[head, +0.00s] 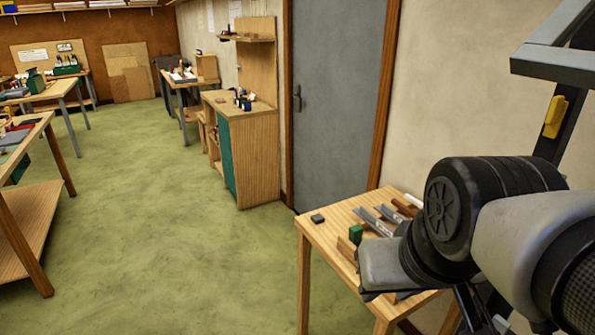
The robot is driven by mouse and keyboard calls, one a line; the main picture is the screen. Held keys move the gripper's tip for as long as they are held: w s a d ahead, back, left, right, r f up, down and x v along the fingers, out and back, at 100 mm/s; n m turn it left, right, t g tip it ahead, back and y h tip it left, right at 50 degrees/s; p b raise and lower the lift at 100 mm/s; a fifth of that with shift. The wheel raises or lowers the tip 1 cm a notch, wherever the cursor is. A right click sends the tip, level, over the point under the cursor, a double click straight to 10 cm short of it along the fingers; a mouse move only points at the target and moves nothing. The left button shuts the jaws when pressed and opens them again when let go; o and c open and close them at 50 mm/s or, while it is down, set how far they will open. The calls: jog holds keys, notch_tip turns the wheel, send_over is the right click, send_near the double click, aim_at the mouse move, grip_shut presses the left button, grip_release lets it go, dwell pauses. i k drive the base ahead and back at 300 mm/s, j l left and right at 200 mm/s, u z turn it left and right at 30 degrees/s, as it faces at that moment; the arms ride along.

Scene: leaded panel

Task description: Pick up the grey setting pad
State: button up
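A small dark grey block (317,218) lies near the back left corner of the small wooden table (335,251) at the lower right. It may be the grey setting pad, but it is too small to be sure. A flat grey piece (17,137) also lies on the left workbench. My arm fills the right side and hangs over the right part of the small table. I cannot make out my gripper's fingers.
The small table also holds a green block (356,234) and several grey and brown strips (376,220). A closed grey door (331,95) is behind it. A wooden cabinet (245,150) stands left of the door. Green floor (180,230) lies open between the benches.

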aim_at(317, 218)
jog(key=i+j+z, duration=0.1)
jog(key=z, duration=0.3)
jog(key=j+z, duration=0.1)
jog(key=z, duration=0.3)
jog(key=i+j+z, duration=0.15)
jog(key=z, duration=0.25)
jog(key=i+j+z, duration=0.1)
jog(key=j+z, duration=0.2)
jog(key=j, duration=0.2)
jog(key=i+j+z, duration=0.1)
jog(key=j+z, duration=0.2)
jog(key=j, duration=0.25)
jog(key=j+z, duration=0.3)
jog(key=j, duration=0.8)
jog(key=k+j, duration=0.1)
jog(key=j, duration=2.2)
jog(key=i+z, duration=0.05)
